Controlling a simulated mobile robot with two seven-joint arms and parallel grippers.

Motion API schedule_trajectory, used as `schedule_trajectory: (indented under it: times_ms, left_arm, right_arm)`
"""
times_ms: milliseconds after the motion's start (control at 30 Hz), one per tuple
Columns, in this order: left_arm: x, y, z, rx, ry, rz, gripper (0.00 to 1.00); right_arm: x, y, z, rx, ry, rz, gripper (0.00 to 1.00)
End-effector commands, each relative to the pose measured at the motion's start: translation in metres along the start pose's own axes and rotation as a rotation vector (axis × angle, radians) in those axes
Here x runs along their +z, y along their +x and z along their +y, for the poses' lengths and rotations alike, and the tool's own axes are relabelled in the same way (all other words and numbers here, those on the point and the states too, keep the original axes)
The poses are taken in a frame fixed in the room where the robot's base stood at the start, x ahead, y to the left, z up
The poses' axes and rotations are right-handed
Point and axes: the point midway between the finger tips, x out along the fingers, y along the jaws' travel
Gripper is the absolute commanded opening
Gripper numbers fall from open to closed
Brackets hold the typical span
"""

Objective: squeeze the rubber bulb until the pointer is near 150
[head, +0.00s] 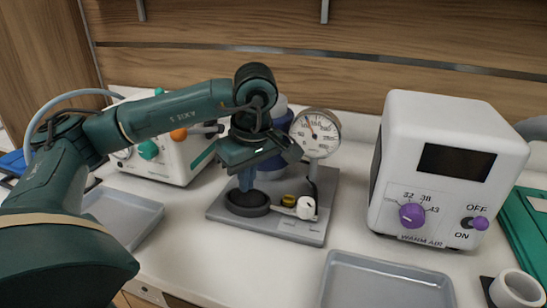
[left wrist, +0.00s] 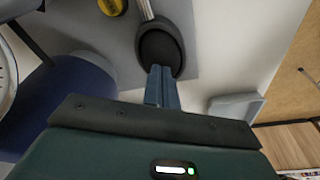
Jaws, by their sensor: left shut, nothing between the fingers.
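The black rubber bulb (head: 247,205) sits in a dark round holder on a grey base plate (head: 290,228); it also shows in the left wrist view (left wrist: 160,50). My left gripper (head: 246,184) points down with its blue fingers shut and empty, directly over the bulb. In the left wrist view the closed fingertips (left wrist: 162,76) overlap the bulb's near edge; I cannot tell whether they touch it. My right gripper is out of view.
A brass part (head: 289,200) and a white knob (head: 306,208) sit right of the bulb. A warm-air box (head: 440,165) stands right, another white device (head: 165,160) left behind my arm. Grey trays (head: 385,285) lie at front right and left. A white roll (head: 517,289) is at lower right.

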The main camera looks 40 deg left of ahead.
Motion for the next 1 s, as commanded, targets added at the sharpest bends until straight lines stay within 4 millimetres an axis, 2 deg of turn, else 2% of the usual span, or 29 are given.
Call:
schedule_trajectory:
  times_ms: [33, 500, 1000]
  left_arm:
    - [0.002, 0.007, 0.0, -0.004, 0.002, -0.001, 0.0]
    - [-0.003, -0.017, -0.001, -0.006, 0.003, -0.002, 0.0]
    - [-0.003, -0.017, 0.0, -0.003, 0.001, -0.001, 0.0]
  right_arm:
    - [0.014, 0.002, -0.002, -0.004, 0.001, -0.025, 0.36]
    - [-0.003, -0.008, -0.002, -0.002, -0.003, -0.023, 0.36]
    - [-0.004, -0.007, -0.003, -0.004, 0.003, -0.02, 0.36]
